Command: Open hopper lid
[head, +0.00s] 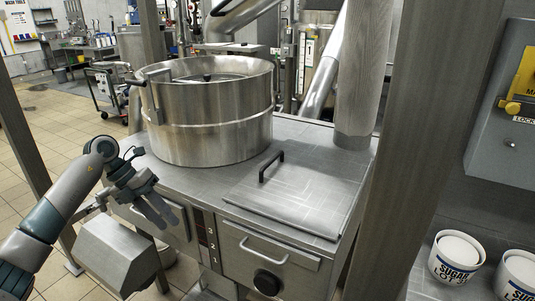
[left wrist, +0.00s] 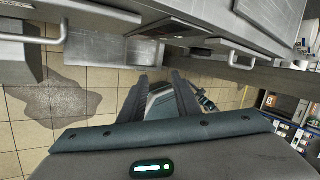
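The hopper lid (head: 300,197) is a flat, square metal plate lying flat on the steel cabinet top in the head view. A black bar handle (head: 271,165) stands up from its far left edge. My left gripper (head: 166,217) is in front of the cabinet's left side, below the top and well left of the lid, touching neither lid nor handle. In the left wrist view its two dark fingers (left wrist: 158,82) stand apart with nothing gripped between them. My right gripper is in neither view.
A large open steel drum (head: 208,120) stands on the cabinet (head: 210,185) left of the lid. A vertical duct (head: 358,80) rises behind the lid, and a thick post (head: 405,150) stands to its right. Sugar tubs (head: 457,257) sit at lower right. A drawer handle (head: 263,250) juts from the front.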

